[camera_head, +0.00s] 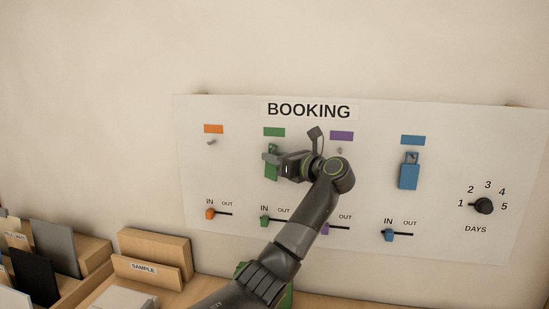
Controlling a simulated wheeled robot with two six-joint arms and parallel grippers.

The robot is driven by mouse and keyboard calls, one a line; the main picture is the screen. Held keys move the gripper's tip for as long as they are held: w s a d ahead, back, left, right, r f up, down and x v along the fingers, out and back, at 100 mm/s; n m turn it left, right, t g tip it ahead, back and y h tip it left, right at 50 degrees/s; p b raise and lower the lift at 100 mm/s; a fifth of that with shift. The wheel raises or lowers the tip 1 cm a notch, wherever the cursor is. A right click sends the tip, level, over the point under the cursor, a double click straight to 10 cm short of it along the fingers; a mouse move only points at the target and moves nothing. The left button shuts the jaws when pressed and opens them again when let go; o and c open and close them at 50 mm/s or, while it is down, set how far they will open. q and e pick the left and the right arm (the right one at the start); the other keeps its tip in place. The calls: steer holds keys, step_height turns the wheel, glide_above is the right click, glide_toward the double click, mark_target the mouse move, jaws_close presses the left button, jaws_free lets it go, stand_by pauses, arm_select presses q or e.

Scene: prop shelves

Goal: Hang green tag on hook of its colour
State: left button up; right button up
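The green tag (271,172) is upright on the board below the green label (274,132), in the green hook's place. My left gripper (271,158) is at the tag, and its fingers cover the tag's upper part. Whether the fingers grip the tag or stand open around it is unclear. The green hook is hidden behind the gripper and tag, so I cannot tell if the tag hangs on it. My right gripper is out of view.
The white BOOKING board (448,140) has an empty orange hook (211,142) and a blue tag (409,172) at the right. Sliders and a black dial (483,205) stick out. A SAMPLE holder (150,268) stands below left. A green object (287,298) is partly hidden behind my arm.

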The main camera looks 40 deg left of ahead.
arm_select(q)
steer(key=shift+d+r, duration=0.15)
steer(key=d, duration=1.1)
steer(key=shift+s+d, duration=0.2)
steer(key=shift+d, duration=0.2)
steer(key=shift+f, duration=0.2)
